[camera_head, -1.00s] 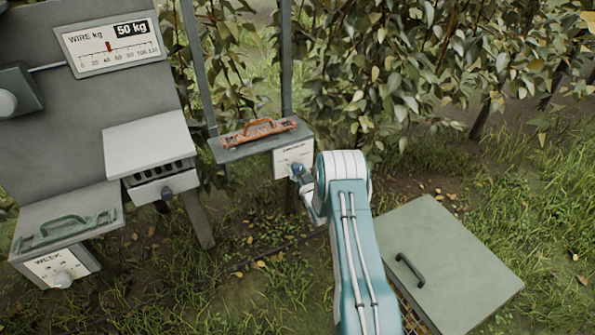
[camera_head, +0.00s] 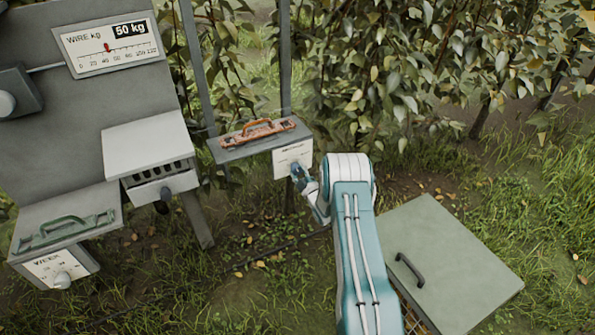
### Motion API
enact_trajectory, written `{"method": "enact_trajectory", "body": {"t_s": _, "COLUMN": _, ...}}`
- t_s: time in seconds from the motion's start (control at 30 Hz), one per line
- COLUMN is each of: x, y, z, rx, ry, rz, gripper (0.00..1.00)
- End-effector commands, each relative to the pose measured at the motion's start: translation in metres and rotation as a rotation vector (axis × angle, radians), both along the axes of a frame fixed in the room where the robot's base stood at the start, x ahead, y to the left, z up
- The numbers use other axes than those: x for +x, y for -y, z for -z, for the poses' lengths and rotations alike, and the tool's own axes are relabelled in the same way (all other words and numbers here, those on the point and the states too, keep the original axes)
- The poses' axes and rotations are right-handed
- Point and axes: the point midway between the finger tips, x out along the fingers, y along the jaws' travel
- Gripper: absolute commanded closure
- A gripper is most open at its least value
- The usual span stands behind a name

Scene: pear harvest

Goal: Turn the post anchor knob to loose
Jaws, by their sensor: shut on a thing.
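The post anchor box (camera_head: 291,155) is a small pale plate with dark, unreadable lettering, fixed to the post under a grey shelf. My gripper (camera_head: 297,171) is at the lower part of this plate, shut on the knob there. The knob itself is mostly hidden by the fingers, so its pointer and setting cannot be read. My arm reaches in from the lower right.
An orange-handled tool (camera_head: 258,132) lies on the grey shelf (camera_head: 228,156). At left stand a wire gauge (camera_head: 110,47) marked 50 kg, a white-topped box (camera_head: 148,142) and a week dial box (camera_head: 55,266). A lidded crate (camera_head: 455,255) sits at lower right.

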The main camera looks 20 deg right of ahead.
Motion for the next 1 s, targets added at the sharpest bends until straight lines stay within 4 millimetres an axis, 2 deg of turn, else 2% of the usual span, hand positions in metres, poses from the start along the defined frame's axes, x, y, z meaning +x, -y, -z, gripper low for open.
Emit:
{"method": "enact_trajectory", "body": {"t_s": 0.6, "x": 0.0024, "y": -0.0033, "z": -0.0012, "rx": -0.552, "ry": 0.023, "rz": -0.006, "gripper": 0.89}}
{"method": "enact_trajectory", "body": {"t_s": 1.0, "x": 0.0021, "y": -0.0049, "z": 0.0015, "rx": -0.736, "ry": 0.025, "rz": -0.01, "gripper": 0.89}}
